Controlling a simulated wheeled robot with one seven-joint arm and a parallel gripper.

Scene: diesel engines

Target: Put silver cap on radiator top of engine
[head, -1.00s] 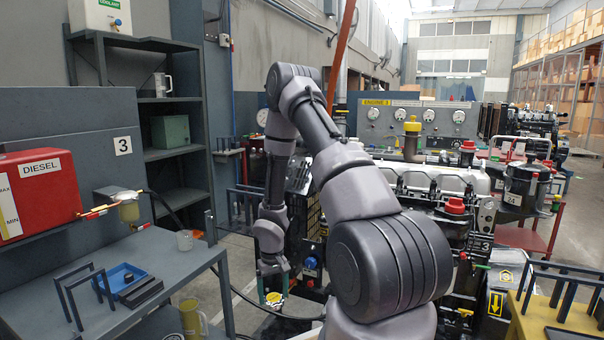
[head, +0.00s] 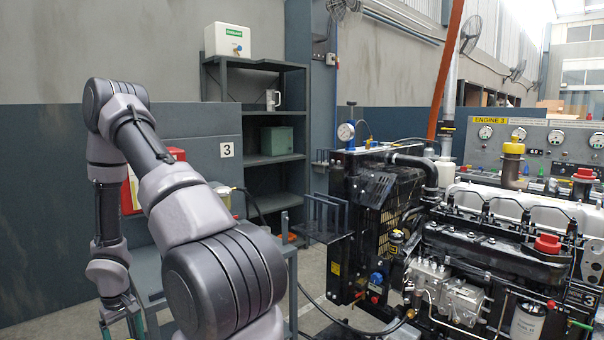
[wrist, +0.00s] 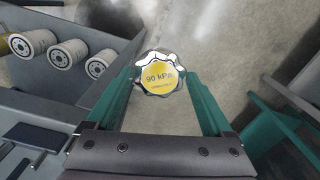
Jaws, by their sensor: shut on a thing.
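The silver cap (wrist: 160,73) has a scalloped rim and a yellow "90 kPa" label. In the wrist view my gripper (wrist: 162,82) is shut on it, with the cap at the fingertips above the floor. In the head view my gripper (head: 122,322) is low at the left edge of the picture, and the cap cannot be made out there. The engine's black radiator (head: 378,215) stands right of centre, well apart from my gripper. A round pressure gauge (head: 346,132) stands at the radiator top (head: 352,153); the filler opening is not clear.
A grey bench (head: 150,262) is partly hidden behind my arm. A rack (head: 325,220) of upright bars stands beside the radiator. Shelves (head: 275,158) stand behind. Several white filters (wrist: 68,53) lie left in the wrist view. Floor shows between bench and engine.

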